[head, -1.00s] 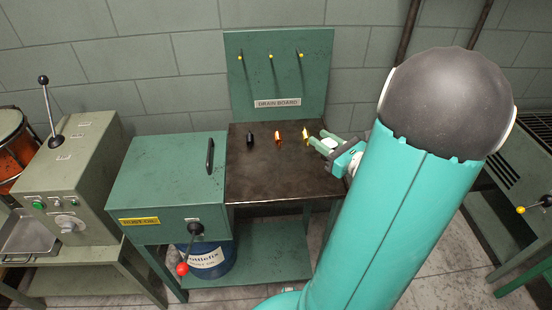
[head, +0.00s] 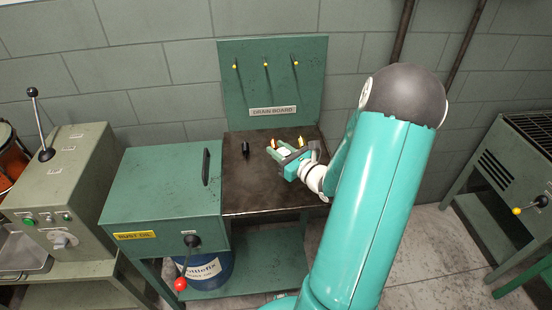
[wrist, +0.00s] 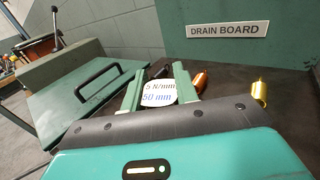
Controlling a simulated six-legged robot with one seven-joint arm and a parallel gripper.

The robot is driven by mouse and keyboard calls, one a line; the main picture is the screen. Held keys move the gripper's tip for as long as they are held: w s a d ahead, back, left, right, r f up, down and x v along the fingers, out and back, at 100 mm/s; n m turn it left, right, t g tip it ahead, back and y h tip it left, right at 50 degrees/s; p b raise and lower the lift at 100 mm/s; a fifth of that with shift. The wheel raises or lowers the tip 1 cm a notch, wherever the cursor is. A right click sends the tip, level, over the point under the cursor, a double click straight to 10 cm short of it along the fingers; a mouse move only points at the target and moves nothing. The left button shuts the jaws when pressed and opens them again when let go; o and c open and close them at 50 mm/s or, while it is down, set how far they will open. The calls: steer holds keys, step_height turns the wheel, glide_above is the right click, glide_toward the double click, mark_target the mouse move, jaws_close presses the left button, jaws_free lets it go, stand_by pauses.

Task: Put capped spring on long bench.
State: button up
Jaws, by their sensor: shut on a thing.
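My gripper (head: 278,153) is over the dark-topped bench (head: 260,195) in the head view. In the wrist view its two green fingers (wrist: 158,88) are shut on a white-faced piece (wrist: 158,95) printed "5 N/mm" and "50 mm". I take this piece to be the capped spring; its body below the white face is hidden. A copper-coloured spring (wrist: 200,80) stands just beyond the right finger, and a gold spring (wrist: 260,92) stands farther right. A black spring (head: 246,149) stands left of my gripper. I cannot tell which surface is the long bench.
A green drain board (head: 272,85) with pegs rises behind the bench. Left is a green rust oil box (head: 160,185) with a black handle and a red-knobbed lever (head: 180,284). Farther left is a grey machine (head: 65,180) with a lever. A slatted green unit (head: 510,165) stands far right.

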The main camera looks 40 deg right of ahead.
steer(key=shift+w+f, duration=0.45)
steer(key=shift+f, duration=0.15)
steer(key=shift+w+f, duration=0.25)
steer(key=shift+f, duration=0.9)
steer(key=shift+s+f, duration=0.1)
steer(key=shift+f, duration=0.35)
steer(key=shift+f, duration=0.2)
steer(key=o, duration=1)
steer(key=shift+o, duration=0.2)
steer(key=shift+r, duration=0.1)
